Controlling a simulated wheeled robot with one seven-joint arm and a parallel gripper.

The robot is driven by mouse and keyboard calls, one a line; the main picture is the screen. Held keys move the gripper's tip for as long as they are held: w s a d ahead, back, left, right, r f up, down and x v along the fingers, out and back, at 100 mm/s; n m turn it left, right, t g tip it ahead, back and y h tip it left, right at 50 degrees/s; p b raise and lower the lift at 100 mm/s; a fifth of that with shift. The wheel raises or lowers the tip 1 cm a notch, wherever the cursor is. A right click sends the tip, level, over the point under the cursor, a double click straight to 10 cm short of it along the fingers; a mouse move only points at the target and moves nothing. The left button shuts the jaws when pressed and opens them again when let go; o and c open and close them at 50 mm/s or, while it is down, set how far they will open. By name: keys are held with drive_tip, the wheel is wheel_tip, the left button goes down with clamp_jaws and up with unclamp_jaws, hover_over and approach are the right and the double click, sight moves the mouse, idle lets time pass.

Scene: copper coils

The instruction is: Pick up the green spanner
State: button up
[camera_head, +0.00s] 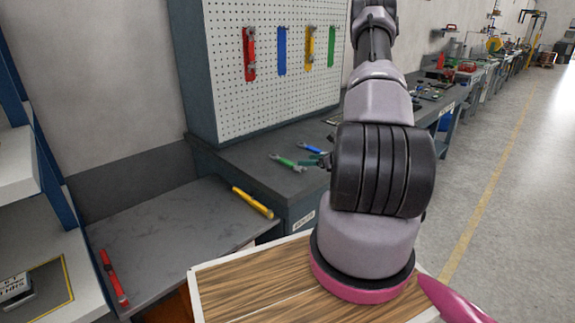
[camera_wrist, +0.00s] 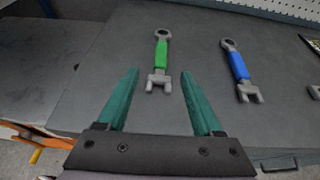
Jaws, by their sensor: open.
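The green spanner (camera_head: 288,163) lies on the dark workbench in front of the pegboard. In the wrist view the green spanner (camera_wrist: 160,62) lies with its open jaw end toward me and its ring end away. My gripper (camera_wrist: 160,88) has two teal fingers spread apart, with nothing between them that I can see held. The spanner's near end shows ahead of and between the fingertips in that view. In the head view my gripper is mostly hidden behind my arm, with a little teal showing at the spanner's right.
A blue spanner (camera_wrist: 237,69) lies to the right of the green one. A yellow tool (camera_head: 253,202) and a red tool (camera_head: 113,277) lie on the lower grey table (camera_head: 165,225). The pegboard (camera_head: 215,75) with coloured outlines stands behind the workbench (camera_head: 250,160).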

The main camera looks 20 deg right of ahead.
sight(290, 163)
drive_tip(key=x, duration=0.4)
drive_tip(key=shift+w+d+f, duration=0.1)
drive_tip(key=shift+d+f, duration=0.15)
drive_tip(key=shift+f, duration=0.25)
drive_tip(key=shift+x, duration=3.2)
drive_tip(key=shift+a+r, duration=0.15)
drive_tip(key=shift+c, duration=0.3)
clamp_jaws()
